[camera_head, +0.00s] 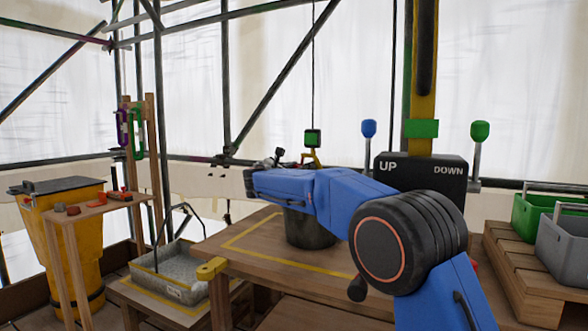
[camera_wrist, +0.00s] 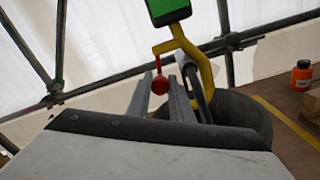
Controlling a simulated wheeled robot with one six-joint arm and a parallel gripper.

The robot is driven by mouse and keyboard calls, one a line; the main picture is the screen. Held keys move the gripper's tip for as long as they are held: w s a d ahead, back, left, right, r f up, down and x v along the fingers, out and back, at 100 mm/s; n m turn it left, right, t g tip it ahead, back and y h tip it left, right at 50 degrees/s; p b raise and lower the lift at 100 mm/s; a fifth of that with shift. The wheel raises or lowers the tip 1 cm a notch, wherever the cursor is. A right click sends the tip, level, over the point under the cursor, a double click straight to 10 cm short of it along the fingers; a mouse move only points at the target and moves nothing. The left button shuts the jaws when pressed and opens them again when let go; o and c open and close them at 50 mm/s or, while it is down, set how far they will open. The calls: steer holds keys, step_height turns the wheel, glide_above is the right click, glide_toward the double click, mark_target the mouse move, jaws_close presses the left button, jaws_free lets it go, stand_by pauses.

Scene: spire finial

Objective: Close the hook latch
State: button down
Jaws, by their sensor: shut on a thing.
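A yellow hook (camera_head: 311,157) hangs below a green block (camera_head: 313,138) on a thin cable, above a dark bucket (camera_head: 308,232). In the wrist view the hook (camera_wrist: 203,70) curves down on the right, with the green block (camera_wrist: 168,10) above. A red latch with a round red knob (camera_wrist: 160,85) hangs from the hook's left tip. My gripper (camera_wrist: 160,92) is shut on the red knob, one finger on each side. A dark bar, seemingly the bucket's handle, rises beside the right finger into the hook. Whether the latch touches the hook's far side cannot be told.
The bucket stands on a wooden table (camera_head: 230,262) with yellow marking. A black UP/DOWN control box (camera_head: 421,174) with blue and green levers stands to the right. Crates (camera_head: 562,240) are at far right. An orange jar (camera_wrist: 301,76) shows in the wrist view.

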steer(key=shift+d+f+n, duration=0.1)
steer(key=shift+d+n, duration=0.05)
steer(key=shift+n, duration=0.25)
steer(key=shift+s, duration=0.1)
steer(key=c, duration=1.6)
jaws_free()
